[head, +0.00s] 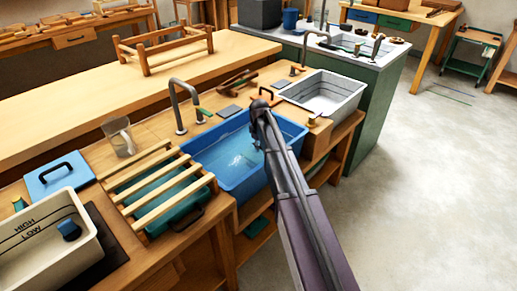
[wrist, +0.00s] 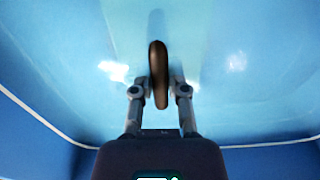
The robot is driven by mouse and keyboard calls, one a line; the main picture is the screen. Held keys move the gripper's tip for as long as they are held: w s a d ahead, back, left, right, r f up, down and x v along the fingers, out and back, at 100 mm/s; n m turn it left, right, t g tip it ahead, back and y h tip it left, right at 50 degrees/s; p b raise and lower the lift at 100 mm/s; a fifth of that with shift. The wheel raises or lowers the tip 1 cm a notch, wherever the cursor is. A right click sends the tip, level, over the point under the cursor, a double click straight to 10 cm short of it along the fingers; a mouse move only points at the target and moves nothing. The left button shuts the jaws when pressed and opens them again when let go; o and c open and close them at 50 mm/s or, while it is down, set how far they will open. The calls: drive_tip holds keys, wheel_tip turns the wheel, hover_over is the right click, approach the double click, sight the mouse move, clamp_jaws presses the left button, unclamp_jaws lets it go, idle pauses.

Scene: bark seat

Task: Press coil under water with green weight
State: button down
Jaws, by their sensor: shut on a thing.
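My gripper (wrist: 159,90) is shut on a brown, ring-like coil (wrist: 158,62), seen edge-on in the wrist view. The coil stands upright between the fingertips, over the blue basin (wrist: 235,110). The basin, set in the bench, also shows in the head view (head: 218,172) with bright glints inside. I cannot tell whether the coil touches the water. In the head view my arm reaches over the basin's right part and hides most of the gripper. I cannot surely pick out the green weight. A dark handle loop (head: 267,92) shows just behind my arm's end.
A tap (head: 178,105) stands behind the basin. A slatted rack (head: 160,187) over a teal tray lies to its left. Further left are a blue lidded block (head: 60,174) and a white marked tub (head: 40,243). A white sink (head: 330,95) is at right.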

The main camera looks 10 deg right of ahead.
drive_tip(key=shift+c, duration=0.4)
unclamp_jaws()
drive_tip(key=shift+w+r, duration=0.1)
drive_tip(key=shift+r, duration=0.05)
wheel_tip(320, 180, up, 17)
drive_tip(key=p, duration=1.7)
idle(0.7)
idle(0.4)
drive_tip(key=s+r+m+p, duration=0.2)
drive_tip(key=s+m, duration=0.1)
drive_tip(key=s, duration=1.1)
drive_tip(key=s+r+m+p, duration=0.3)
drive_tip(key=s+m, duration=0.1)
drive_tip(key=s, duration=1.1)
drive_tip(key=shift+s+a, duration=0.15)
drive_tip(key=shift+a, duration=0.05)
drive_tip(key=shift+r, duration=0.1)
